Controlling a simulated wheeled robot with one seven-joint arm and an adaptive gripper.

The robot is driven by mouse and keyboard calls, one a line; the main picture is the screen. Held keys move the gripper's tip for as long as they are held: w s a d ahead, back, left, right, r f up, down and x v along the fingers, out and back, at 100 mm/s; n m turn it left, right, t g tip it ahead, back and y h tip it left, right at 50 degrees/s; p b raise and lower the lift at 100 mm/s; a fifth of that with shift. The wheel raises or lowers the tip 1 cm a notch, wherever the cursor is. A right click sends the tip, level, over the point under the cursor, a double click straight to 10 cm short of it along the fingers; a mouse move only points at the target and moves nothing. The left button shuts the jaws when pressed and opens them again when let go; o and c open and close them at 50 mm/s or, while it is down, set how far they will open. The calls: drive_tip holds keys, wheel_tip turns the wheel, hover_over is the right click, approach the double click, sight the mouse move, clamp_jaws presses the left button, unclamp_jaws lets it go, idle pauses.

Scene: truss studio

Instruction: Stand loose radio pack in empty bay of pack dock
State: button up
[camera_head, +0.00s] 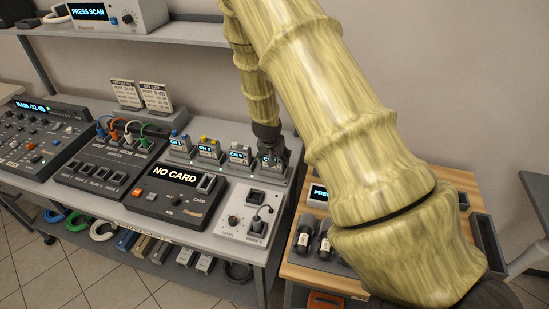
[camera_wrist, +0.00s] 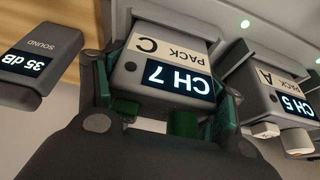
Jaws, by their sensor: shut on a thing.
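The grey radio pack labelled PACK C, with a lit CH 7 screen (camera_wrist: 175,65), is between the fingers of my gripper (camera_wrist: 165,105) in the wrist view. It looks upside down there. In the head view my gripper (camera_head: 270,140) is at the right end of the pack dock (camera_head: 222,170), with the held pack (camera_head: 266,160) in line with the standing packs. Several other packs stand in the dock, among them PACK A with a CH 5 screen (camera_wrist: 280,95), just beside the held pack. Whether the held pack's base is fully seated is hidden.
A small sound meter reading 35 dB (camera_wrist: 38,62) is left in the wrist view. In front of the dock are a NO CARD unit (camera_head: 172,196) and a grey panel with a plug (camera_head: 250,215). A shelf (camera_head: 130,35) runs above. A wooden side table (camera_head: 300,273) stands right.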

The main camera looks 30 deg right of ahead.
drive_tip(key=shift+f, duration=0.3)
drive_tip(key=o, duration=0.8)
drive_tip(key=shift+o, duration=0.2)
drive_tip(key=p+v, duration=0.7)
drive_tip(key=v, duration=0.4)
idle(0.5)
idle(0.5)
